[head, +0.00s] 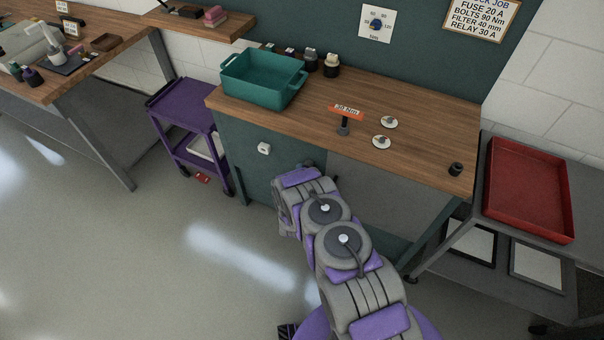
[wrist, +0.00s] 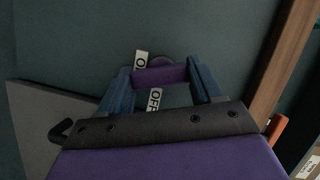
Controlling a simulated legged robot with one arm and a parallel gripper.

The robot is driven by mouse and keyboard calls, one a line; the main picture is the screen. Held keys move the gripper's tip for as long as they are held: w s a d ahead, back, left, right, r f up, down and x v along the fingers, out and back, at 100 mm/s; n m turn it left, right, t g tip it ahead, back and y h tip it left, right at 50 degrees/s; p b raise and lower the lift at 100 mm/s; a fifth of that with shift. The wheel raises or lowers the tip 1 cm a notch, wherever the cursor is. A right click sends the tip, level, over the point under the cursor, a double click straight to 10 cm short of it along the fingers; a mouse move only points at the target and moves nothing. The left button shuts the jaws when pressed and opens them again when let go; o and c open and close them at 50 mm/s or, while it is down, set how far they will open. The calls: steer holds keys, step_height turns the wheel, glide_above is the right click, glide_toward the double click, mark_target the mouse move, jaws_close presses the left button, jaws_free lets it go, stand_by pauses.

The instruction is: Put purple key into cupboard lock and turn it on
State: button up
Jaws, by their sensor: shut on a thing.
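My gripper (wrist: 163,76) shows in the wrist view with its two blue fingers shut on the purple key (wrist: 160,77). The key lies across between the fingertips, close in front of the teal cupboard panel (wrist: 75,45). Two white labels, one cut off at "O" (wrist: 141,62) and one reading "OFF" (wrist: 155,99), sit right by the key. The lock face and the key's far end are hidden, so I cannot tell how far in it is. In the head view my arm hides the gripper and key against the cupboard front (head: 240,165).
The wooden worktop (head: 420,125) above holds a teal bin (head: 262,82), an orange-handled tool (head: 346,113) and small discs. A white fitting (head: 264,148) is on the cupboard front. A purple trolley (head: 180,105) stands left, a red tray (head: 527,190) right. The floor at left is open.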

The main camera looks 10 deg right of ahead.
steer(key=shift+d+m+p, duration=0.15)
steer(key=shift+m+p, duration=0.25)
steer(key=o, duration=1.6)
steer(key=p+v, duration=0.1)
steer(key=v, duration=0.4)
steer(key=p+v, duration=0.1)
steer(key=v, duration=0.5)
steer(key=p+v, duration=0.2)
steer(key=v, duration=0.4)
steer(key=shift+s+f, duration=0.2)
steer(key=shift+f, duration=0.05)
